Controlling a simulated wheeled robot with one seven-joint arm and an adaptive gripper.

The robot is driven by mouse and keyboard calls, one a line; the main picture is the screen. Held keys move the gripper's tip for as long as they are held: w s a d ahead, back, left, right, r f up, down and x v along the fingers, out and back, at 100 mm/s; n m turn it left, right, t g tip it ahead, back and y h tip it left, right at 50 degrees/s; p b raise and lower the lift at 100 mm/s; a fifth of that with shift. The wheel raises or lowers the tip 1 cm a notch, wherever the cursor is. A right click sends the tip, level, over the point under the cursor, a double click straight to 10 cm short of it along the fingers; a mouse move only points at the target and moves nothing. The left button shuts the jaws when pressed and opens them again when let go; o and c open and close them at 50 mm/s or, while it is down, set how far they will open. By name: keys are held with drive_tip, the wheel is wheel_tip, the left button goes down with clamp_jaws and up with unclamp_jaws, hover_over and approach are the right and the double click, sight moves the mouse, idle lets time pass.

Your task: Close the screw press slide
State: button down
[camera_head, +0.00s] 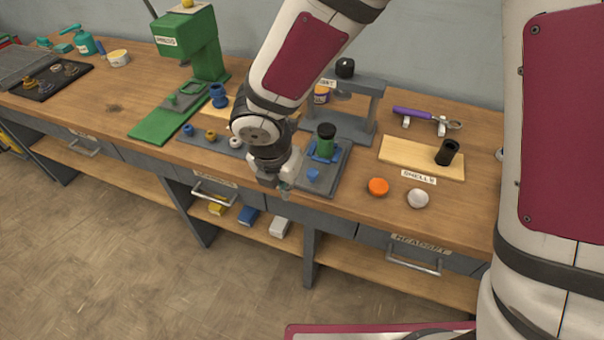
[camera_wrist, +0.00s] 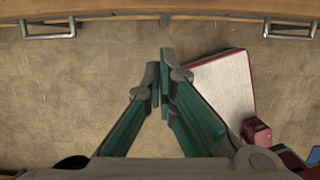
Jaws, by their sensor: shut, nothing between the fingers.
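The grey press frame (camera_head: 375,108) with a black knob on top stands at the back of the bench, partly hidden by my arm. A grey slide plate (camera_head: 338,178) extends from it toward the front edge and carries a green cylinder (camera_head: 325,142) with a black top in a blue holder, plus a small blue piece (camera_head: 313,174). My gripper (camera_head: 285,188) is shut and empty, pointing down by the bench's front edge, left of the slide plate's front end. In the wrist view its fingertips (camera_wrist: 161,58) meet over the floor; the slide is not in that view.
A green press (camera_head: 190,50) and a strip with small rings (camera_head: 211,138) are to the left. An orange disc (camera_head: 378,187), a white ball (camera_head: 418,198) and a wooden board (camera_head: 410,153) are right of the slide. Drawer handles (camera_head: 414,265) protrude below the bench edge.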

sight(317, 152)
drive_tip(key=shift+w+d+f, duration=0.35)
drive_tip(key=shift+w+f, duration=0.65)
drive_tip(key=shift+f, duration=0.6)
drive_tip(key=shift+w+d+f, duration=0.35)
drive_tip(key=shift+w+f, duration=0.65)
drive_tip(key=shift+f, duration=0.65)
drive_tip(key=shift+w+d+f, duration=0.35)
drive_tip(key=shift+w+f, duration=0.65)
drive_tip(key=shift+f, duration=0.6)
drive_tip(key=w+d+b, duration=0.1)
drive_tip(key=w, duration=0.4)
drive_tip(key=w+d+b, duration=0.2)
drive_tip(key=w, duration=0.3)
drive_tip(key=w+d+b, duration=0.2)
drive_tip(key=w, duration=0.3)
drive_tip(key=shift+d, duration=0.25)
drive_tip(key=shift+s+f, duration=0.1)
